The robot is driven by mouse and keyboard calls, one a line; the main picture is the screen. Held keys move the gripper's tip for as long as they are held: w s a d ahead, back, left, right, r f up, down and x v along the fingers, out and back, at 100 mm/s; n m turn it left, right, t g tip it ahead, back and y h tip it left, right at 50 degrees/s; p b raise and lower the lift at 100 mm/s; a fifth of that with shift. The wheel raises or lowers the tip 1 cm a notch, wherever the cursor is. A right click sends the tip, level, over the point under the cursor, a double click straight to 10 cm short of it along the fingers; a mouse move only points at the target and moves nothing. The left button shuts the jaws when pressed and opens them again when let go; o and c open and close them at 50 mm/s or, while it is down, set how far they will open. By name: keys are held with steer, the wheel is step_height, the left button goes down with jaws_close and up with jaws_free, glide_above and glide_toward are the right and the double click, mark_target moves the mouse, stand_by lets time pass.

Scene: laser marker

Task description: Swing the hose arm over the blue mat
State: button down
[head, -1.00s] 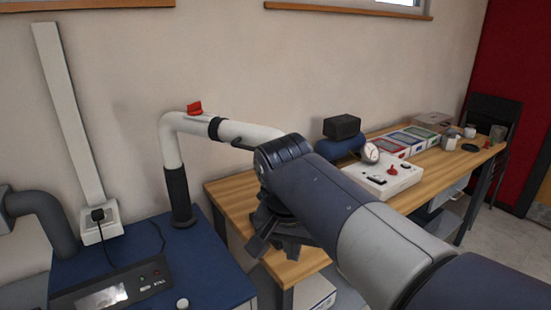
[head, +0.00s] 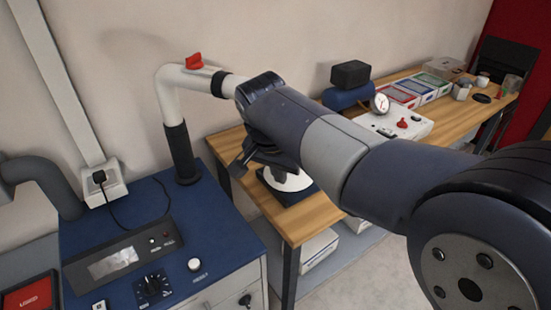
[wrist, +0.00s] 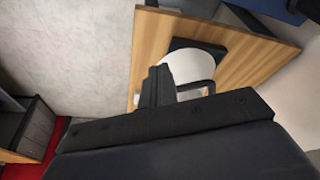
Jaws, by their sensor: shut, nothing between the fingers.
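The hose arm (head: 175,110) is a white pipe with a black sleeve at its foot, standing on the blue-topped cabinet. It bends at the top and runs right, with a red valve lever (head: 194,62) on it; my arm hides its far end. My gripper (head: 242,166) is shut and empty, below and right of the pipe, over the wooden table's near end. Beneath it a white round thing (head: 287,180) shows over a dark blue square (head: 306,196), which may be the mat. The wrist view shows my gripper (wrist: 158,75) beside the white round thing (wrist: 197,65). Contact is unclear.
The wooden table (head: 325,215) carries a white box with a gauge and red knob (head: 403,122), coloured trays (head: 405,95) and jars. The cabinet's control panel (head: 125,255) is at lower left. A plain wall stands behind.

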steer(key=shift+w+d+f, duration=0.1)
steer(key=shift+w+d, duration=0.3)
steer(key=shift+w, duration=0.35)
steer(key=shift+w+d+f, duration=0.1)
steer(key=shift+w+d, duration=0.25)
steer(key=shift+w, duration=0.4)
steer(key=w+d+p, duration=0.1)
steer(key=w+d, duration=0.1)
steer(key=w, duration=0.1)
steer(key=w+d+p, duration=0.2)
steer(key=w, duration=0.1)
steer(key=w+d+p, duration=0.1)
steer(key=w, duration=0.2)
steer(key=shift+w+d+r, duration=0.15)
steer(key=shift+w+d, duration=0.2)
steer(key=shift+d, duration=0.05)
steer(key=shift+w+d, duration=0.2)
steer(key=shift+w, duration=0.2)
steer(key=shift+s+p, duration=0.1)
steer(key=shift+p, duration=0.2)
